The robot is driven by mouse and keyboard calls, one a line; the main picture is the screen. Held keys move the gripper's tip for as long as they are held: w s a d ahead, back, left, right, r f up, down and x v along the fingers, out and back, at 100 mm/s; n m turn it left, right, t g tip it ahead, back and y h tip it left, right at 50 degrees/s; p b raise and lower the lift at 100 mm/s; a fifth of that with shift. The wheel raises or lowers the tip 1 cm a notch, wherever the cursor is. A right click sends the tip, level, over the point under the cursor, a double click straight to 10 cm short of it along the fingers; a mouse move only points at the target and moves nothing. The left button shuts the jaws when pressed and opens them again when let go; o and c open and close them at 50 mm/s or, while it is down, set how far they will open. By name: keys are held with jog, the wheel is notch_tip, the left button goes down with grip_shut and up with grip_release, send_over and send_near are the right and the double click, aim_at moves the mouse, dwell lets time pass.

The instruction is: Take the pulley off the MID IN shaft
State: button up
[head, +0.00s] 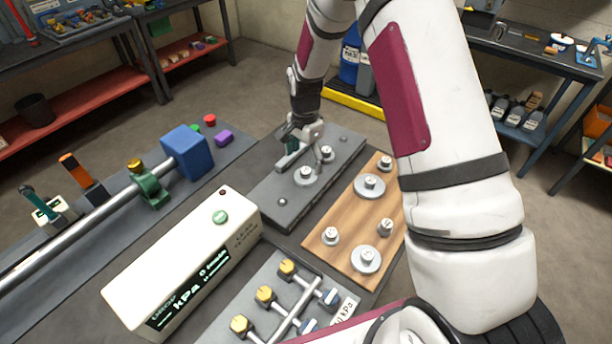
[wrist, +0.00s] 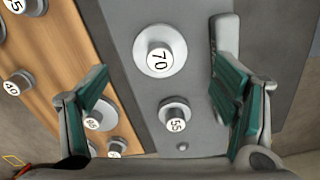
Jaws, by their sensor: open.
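A grey plate (head: 268,190) lies on the bench and bears a wide pulley (head: 305,175) and a smaller pulley (head: 326,154). In the wrist view the wide pulley (wrist: 160,50) reads 70 and the smaller pulley (wrist: 175,113) reads 55. Bare pegs (head: 282,202) (head: 343,139) stand near the two ends of the row. My gripper (head: 306,156) is open and empty above the plate. Its green-padded fingers (wrist: 160,78) show to the left and right of the pulleys, apart from them. No shaft name is legible, so I cannot tell which is MID IN.
A wooden board (head: 345,205) with several numbered pulleys lies right of the plate. A white kPa meter (head: 190,255) and a valve manifold (head: 280,295) stand nearer. A blue block (head: 187,152) on a long shaft is to the left. My arm hides part of the right side.

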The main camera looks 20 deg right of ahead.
aim_at(306, 170)
jog(key=shift+d+f+p, duration=0.15)
jog(key=shift+f+p, duration=0.5)
jog(key=shift+f, duration=2)
jog(key=c, duration=1.4)
